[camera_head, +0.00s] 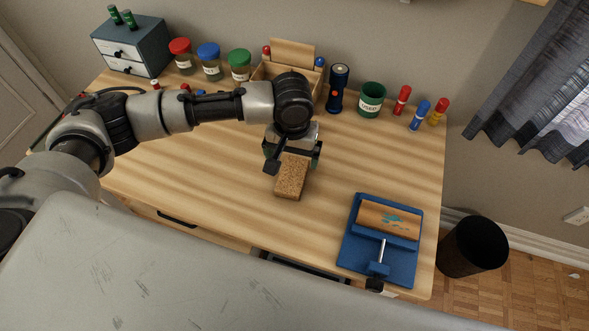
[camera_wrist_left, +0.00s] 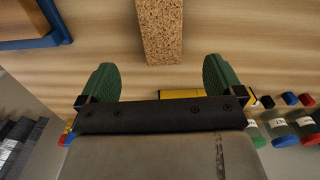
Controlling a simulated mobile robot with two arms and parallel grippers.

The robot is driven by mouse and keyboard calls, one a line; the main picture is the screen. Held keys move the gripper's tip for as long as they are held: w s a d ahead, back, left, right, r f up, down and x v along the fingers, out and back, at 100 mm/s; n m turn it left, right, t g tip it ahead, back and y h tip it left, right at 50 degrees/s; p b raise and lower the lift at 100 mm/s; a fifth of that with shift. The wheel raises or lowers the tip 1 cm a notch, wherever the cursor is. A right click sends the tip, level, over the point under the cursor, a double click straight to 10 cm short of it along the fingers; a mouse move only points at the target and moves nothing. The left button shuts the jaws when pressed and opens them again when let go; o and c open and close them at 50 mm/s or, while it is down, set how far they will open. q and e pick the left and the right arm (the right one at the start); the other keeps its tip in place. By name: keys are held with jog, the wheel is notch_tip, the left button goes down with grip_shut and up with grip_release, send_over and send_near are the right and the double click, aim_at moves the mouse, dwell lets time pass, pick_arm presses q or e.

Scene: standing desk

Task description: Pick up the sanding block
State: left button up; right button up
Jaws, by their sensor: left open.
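The sanding block (camera_head: 292,176) is a brown, speckled, cork-like block lying on the wooden desk near its middle. My left gripper (camera_head: 292,151) is at the far end of the block in the head view, with open jaws. In the left wrist view the open jaws (camera_wrist_left: 158,76) have green finger pads set wide apart. The block (camera_wrist_left: 161,30) shows just beyond the fingertips, lined up with the gap between them, and nothing is held. The far end of the block is partly hidden by the gripper in the head view. My right gripper is not in view.
A blue clamp fixture (camera_head: 350,247) holding a wooden piece (camera_head: 388,220) sits at the front right. The desk right of the block is clear.

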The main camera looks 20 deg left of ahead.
aim_at(292, 177)
pick_arm(q)
notch_tip(292, 177, down, 10)
jog(key=shift+a+r, duration=0.1)
jog(key=c, duration=1)
jog(key=shift+r, duration=0.15)
notch_tip(292, 177, up, 4)
jog(key=shift+s+r, duration=0.1)
jog(key=s+d+r, duration=0.2)
jog(key=s, duration=0.1)
jog(key=s+d+r, duration=0.2)
jog(key=s, duration=0.1)
jog(key=s+d+r, duration=0.2)
jog(key=s+d, duration=0.1)
jog(key=shift+s+r, duration=0.15)
jog(key=shift+r, duration=0.15)
